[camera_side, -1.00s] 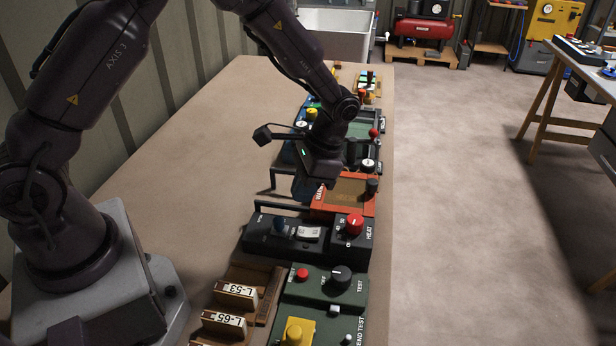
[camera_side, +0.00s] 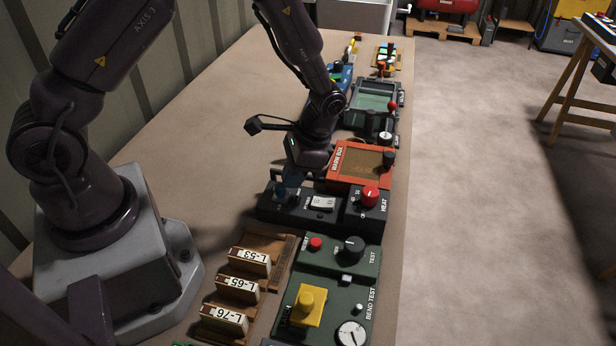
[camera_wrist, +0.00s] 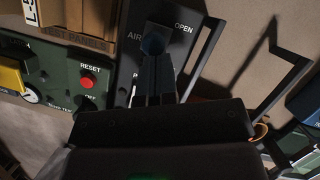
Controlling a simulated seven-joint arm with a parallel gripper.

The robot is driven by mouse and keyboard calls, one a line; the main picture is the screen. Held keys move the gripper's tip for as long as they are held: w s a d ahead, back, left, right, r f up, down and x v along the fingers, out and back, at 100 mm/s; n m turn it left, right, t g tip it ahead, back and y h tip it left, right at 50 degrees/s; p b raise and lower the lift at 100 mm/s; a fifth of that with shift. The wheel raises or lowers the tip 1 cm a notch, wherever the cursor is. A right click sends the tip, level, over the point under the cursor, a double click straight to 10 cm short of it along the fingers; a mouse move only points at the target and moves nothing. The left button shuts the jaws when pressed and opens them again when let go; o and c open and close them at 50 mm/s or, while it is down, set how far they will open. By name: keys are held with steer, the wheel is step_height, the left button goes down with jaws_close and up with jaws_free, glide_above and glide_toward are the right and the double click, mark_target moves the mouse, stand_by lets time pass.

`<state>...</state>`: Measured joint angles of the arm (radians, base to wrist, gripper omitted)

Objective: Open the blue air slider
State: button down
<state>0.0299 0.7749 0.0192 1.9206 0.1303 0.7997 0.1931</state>
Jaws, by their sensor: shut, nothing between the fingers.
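The blue air slider (camera_wrist: 154,44) sits in its slot on a black control box, between the printed words AIR and OPEN in the wrist view. In the side view the blue slider (camera_side: 280,190) is at the left end of the black box (camera_side: 335,222). My gripper (camera_wrist: 158,68) is shut and empty, its fingertips right at the slider in the wrist view. In the side view my gripper (camera_side: 290,177) is low over that end of the box, partly covering the slider. I cannot tell whether the fingers touch it.
The box also carries a white rocker switch (camera_side: 322,203) and a red HEAT knob (camera_side: 369,196). An orange-red box (camera_side: 362,162) is behind it, a green test panel (camera_side: 330,290) in front. Wooden holders with labelled plates (camera_side: 238,287) stand at left.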

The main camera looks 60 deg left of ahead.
steer(key=shift+s+a, duration=0.25)
steer(key=shift+s, duration=0.1)
steer(key=v, duration=1)
steer(key=shift+w+d, duration=0.1)
